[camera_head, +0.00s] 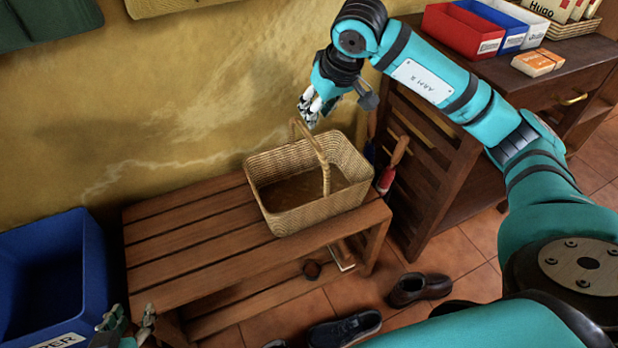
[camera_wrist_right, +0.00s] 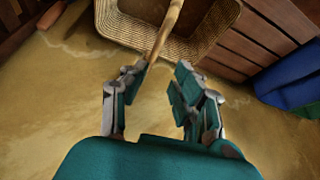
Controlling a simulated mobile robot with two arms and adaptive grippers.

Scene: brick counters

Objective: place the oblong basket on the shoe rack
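The oblong wicker basket (camera_head: 262,172) is on the right end of the slatted wooden shoe rack (camera_head: 180,233), and its base appears to rest on the slats. Its arched handle stands up across the middle. My right gripper (camera_head: 311,108) is above the back rim, close to the top of the handle. In the right wrist view the gripper (camera_wrist_right: 160,85) has its fingers apart; the handle (camera_wrist_right: 163,38) runs near the left fingertip, and I cannot tell whether they touch. My left gripper (camera_head: 130,322) is at the bottom left, partly cut off, with its fingers apart and nothing seen between them.
A blue bin (camera_head: 85,270) stands left of the rack. A slatted dark cabinet (camera_head: 425,165) with trays on top stands to the right, and a red-handled tool (camera_head: 393,163) is beside the rack. Shoes (camera_head: 420,288) lie on the tiles. The rack's left half is clear.

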